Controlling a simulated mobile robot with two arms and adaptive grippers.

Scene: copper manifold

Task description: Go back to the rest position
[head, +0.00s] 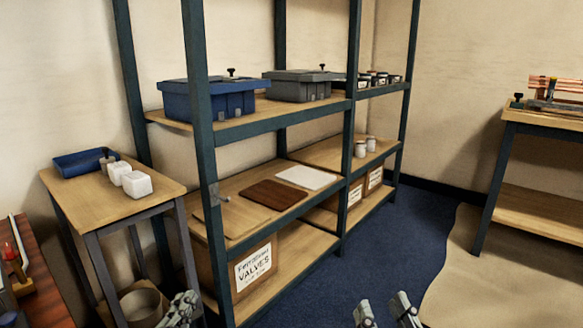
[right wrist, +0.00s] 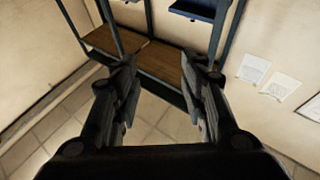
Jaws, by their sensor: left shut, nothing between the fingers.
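My left gripper (head: 181,308) shows at the bottom of the head view, in front of the small side table and the shelf. It is shut and empty. My right gripper (head: 386,308) shows at the bottom edge of the head view, over the blue floor. Its two fingers stand apart. In the right wrist view the right gripper (right wrist: 160,65) is open, with nothing between its fingers. Most of both arms is out of view.
A metal shelf unit (head: 203,170) holds a blue toolbox (head: 208,100), a grey toolbox (head: 300,86), boards and boxes. A small table (head: 75,190) stands left, a workbench (head: 540,118) right. Blue floor (head: 415,225) and a tan mat (head: 475,285) lie clear between.

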